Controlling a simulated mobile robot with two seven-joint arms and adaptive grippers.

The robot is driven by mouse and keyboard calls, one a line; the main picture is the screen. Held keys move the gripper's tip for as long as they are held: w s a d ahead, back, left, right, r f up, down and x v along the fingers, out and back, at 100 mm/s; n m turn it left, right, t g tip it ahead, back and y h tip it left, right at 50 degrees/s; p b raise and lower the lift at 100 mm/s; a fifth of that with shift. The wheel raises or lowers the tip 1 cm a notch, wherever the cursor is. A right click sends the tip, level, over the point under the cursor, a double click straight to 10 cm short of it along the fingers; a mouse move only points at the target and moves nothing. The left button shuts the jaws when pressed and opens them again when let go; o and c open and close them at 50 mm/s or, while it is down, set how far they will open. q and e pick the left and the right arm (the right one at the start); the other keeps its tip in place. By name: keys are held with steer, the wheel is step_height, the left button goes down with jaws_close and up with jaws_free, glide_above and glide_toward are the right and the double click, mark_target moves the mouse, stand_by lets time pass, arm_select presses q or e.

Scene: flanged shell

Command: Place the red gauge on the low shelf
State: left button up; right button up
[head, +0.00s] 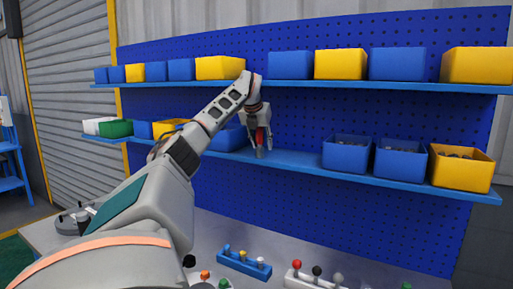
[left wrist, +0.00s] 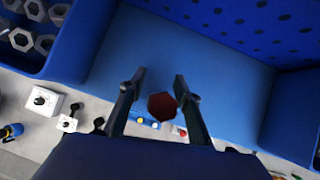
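The red gauge (head: 260,136) is upright at the low shelf (head: 300,163), close to its front edge, with a grey lower end at or just above the shelf surface. In the left wrist view its dark red hexagonal top (left wrist: 162,106) shows between my fingers. My left gripper (head: 260,146) points down around the gauge. Its fingers (left wrist: 159,82) are spread, with a visible gap on each side of the gauge. Whether the gauge's foot touches the shelf is hard to tell. My right gripper is not in view.
A blue bin (head: 229,138) stands left of the gripper; blue bins (head: 346,153) and a yellow bin (head: 461,168) stand to the right. The upper shelf (head: 300,86) with bins is above. Shelf room beside the gauge is free. Below is a workbench with a blue peg block (head: 243,265).

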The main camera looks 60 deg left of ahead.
arm_select(q)
steer(key=shift+s+d+r, duration=0.25)
steer(key=shift+s, duration=0.05)
steer(key=s+d+b, duration=0.1)
steer(key=s+d, duration=0.6)
steer(key=s, duration=0.1)
steer(key=shift+s+d, duration=0.35)
